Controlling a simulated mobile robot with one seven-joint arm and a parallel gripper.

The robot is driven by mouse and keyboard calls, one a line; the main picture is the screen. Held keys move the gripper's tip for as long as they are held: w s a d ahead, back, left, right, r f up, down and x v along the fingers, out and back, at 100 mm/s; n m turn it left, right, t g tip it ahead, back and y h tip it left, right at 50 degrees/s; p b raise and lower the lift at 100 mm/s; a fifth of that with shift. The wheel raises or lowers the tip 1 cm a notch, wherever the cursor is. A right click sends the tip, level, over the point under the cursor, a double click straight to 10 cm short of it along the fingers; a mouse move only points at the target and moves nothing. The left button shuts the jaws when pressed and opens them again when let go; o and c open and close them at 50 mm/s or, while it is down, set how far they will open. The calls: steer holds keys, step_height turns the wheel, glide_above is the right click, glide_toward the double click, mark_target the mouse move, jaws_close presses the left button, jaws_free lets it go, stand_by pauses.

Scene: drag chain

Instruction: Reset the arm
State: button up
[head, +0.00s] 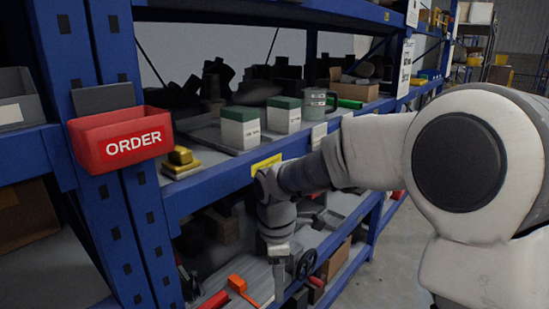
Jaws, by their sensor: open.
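My arm reaches in from the right, in front of the blue shelving, and bends down at the wrist. My gripper (279,281) points down in front of the lower shelf, near its front edge. It is open, and I see nothing held in it. Its fingers are small here and hard to make out against the shelf. I cannot pick out a drag chain with certainty.
A red ORDER bin (121,139) hangs on the left post. An orange-headed tool (237,284) lies on the lower shelf. Floor is clear at right.

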steer(key=s+d+r+m+t+p, duration=0.2)
steer(key=s+d+r+m+p, duration=0.4)
steer(key=s+r+m, duration=0.3)
steer(key=s+d+r+m+t+p, duration=0.3)
steer(key=s+d+r+m+p, duration=0.3)
steer(key=r, duration=0.9)
steer(key=s+d+m, duration=0.1)
steer(key=s+m, duration=0.2)
steer(key=m, duration=0.1)
steer(key=shift+s+r+t, duration=0.15)
steer(key=shift+s+t, duration=0.05)
steer(key=shift+t, duration=0.1)
